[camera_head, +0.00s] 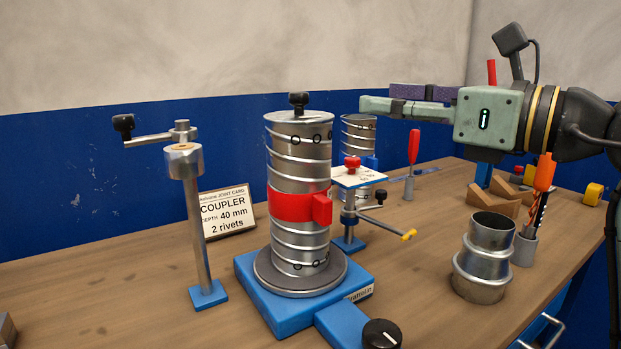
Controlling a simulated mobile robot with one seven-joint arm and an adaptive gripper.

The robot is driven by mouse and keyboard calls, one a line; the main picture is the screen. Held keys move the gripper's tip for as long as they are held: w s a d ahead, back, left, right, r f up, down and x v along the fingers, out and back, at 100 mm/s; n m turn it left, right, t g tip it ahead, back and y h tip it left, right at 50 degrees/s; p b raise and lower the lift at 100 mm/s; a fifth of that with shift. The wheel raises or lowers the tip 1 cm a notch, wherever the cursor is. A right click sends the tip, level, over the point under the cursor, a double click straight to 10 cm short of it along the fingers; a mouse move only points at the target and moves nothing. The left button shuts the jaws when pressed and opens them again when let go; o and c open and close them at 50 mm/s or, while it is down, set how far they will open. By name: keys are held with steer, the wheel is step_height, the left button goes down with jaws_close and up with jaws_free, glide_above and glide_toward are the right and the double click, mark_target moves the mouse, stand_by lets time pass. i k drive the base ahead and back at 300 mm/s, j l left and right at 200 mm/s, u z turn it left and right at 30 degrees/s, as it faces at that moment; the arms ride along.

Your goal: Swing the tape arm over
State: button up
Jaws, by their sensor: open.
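A steel post (196,225) on a small blue base stands left of the duct. A swing arm (152,138) on its top points left and ends in a black knob or roll (123,124); this looks like the tape arm, though no tape is clearly visible. The spiral duct (297,165) stands upright on a round turntable, with a red band (295,207) around its middle and a black knob on top. My gripper (370,105) is open and empty, pointing left, right of the duct's top and apart from the swing arm. One finger largely hides the other.
A short stand (349,205) with a red knob and a yellow-tipped lever is right of the duct. A second duct piece (358,130) stands behind it. A coupler (483,262), a drill-like tool (541,190) and wooden blocks are at right. A coupler card (228,210) stands behind the post.

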mark_target(184, 160)
steer(key=k+l, duration=0.35)
steer(key=l, duration=0.3)
steer(key=k+l, duration=0.2)
steer(key=l, duration=0.1)
